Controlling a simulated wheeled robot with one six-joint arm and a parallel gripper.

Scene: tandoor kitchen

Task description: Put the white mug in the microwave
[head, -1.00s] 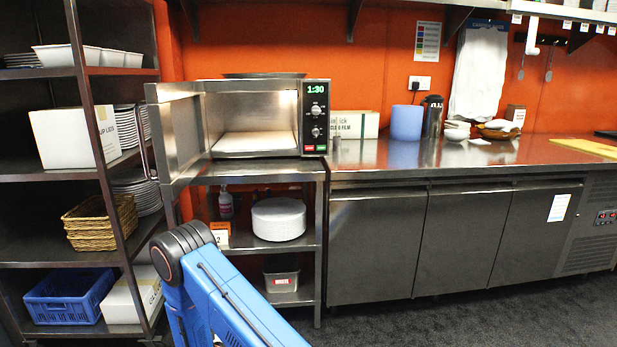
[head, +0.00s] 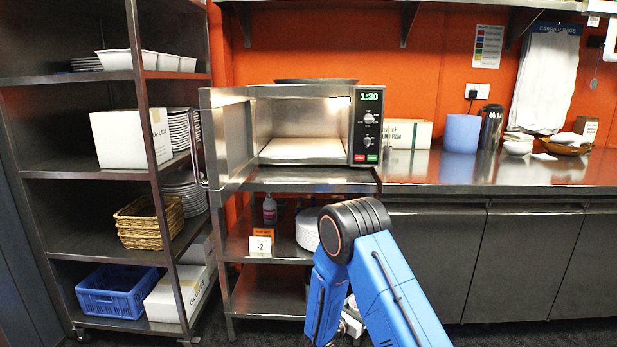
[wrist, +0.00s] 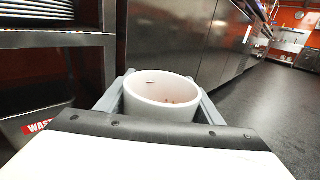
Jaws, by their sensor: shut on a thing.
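The white mug (wrist: 163,97) is in the wrist view, held between the two grey fingers of my gripper (wrist: 160,100). The gripper is shut on it, and the mug's open top faces the camera. The microwave's cavity (head: 303,125) looks empty, with a pale floor.
A steel shelf rack (head: 60,173) stands left of the microwave, with a wicker basket (head: 148,222) and a blue crate (head: 117,291). A steel counter (head: 470,170) runs to the right. A flat dark item (head: 316,81) lies on the microwave. Open dark floor (wrist: 240,115) shows in the wrist view.

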